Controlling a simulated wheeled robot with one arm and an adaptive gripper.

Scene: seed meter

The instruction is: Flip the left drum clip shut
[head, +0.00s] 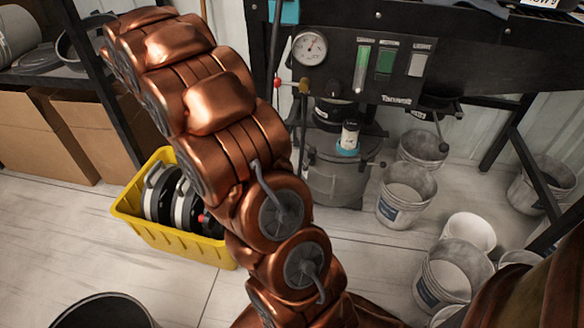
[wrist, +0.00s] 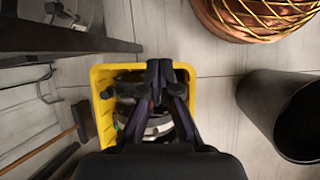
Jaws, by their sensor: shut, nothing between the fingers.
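The grey drum (head: 335,178) stands on the floor below the black panel in the head view. Dark fittings sit on its top, with a small white-and-teal bottle (head: 349,138) in front of them. My copper arm passes close to the drum's left side. The left clip cannot be made out, so I cannot tell how it stands. My gripper (wrist: 167,70) shows in the wrist view, shut and empty, over a yellow crate (wrist: 97,78). It is away from the drum, which I cannot identify in the wrist view. The head view does not show the gripper.
The yellow crate (head: 190,244) with dark, silver-rimmed discs stands left of my arm. A black bin (head: 100,312) is at the lower left. Several white buckets (head: 404,195) stand right of the drum. The black panel (head: 460,60) overhangs it. Cardboard boxes (head: 45,135) fill the left.

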